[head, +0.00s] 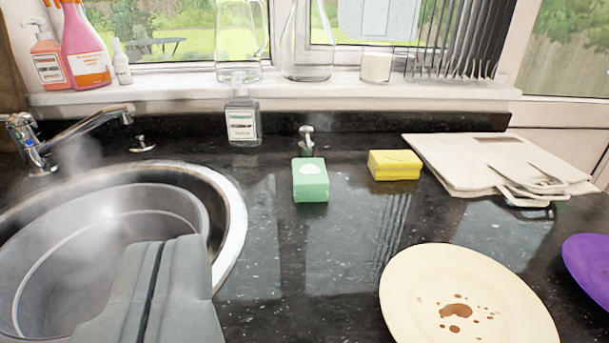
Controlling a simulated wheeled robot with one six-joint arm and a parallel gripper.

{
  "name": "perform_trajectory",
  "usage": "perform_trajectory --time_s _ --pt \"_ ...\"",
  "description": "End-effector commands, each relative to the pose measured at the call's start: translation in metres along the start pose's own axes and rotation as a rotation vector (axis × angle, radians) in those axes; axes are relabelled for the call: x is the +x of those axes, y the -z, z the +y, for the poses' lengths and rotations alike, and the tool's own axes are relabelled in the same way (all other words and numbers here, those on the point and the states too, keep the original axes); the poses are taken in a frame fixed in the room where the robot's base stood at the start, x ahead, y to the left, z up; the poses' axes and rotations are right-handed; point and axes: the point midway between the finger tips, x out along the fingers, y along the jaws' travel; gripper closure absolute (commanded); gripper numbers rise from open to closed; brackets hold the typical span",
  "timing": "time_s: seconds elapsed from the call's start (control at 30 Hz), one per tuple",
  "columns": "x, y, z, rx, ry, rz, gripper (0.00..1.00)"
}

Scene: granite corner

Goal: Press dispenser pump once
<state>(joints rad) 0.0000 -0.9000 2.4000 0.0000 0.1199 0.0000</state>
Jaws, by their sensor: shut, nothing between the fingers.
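A small chrome dispenser pump (306,138) stands at the back of the black granite counter, its spout facing forward. A green sponge (311,182) stands just in front of it, below the spout, with a white patch on its upper part. I cannot tell if the patch is soap. My grey gripper (166,246) is at the lower left, over the sink's right side, with its two fingers shut together and empty. It is well apart from the pump, to the left and nearer the camera.
A steaming pan (190,215) sits in the round sink (236,205), beside a chrome tap (85,125). A labelled bottle (242,122) stands left of the pump; a yellow sponge (395,165) lies right. A stained cream plate (410,290) is front right. The counter's middle is clear.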

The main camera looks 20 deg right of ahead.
Motion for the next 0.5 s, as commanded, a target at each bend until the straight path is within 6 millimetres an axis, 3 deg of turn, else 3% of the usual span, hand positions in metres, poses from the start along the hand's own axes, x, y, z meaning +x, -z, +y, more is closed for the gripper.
perform_trajectory --time_s 0.23,0.5 --pt "0.000 0.000 0.000 0.000 0.000 0.000 1.00" --pt "0.010 0.003 0.002 0.000 -0.007 -0.036 0.49"
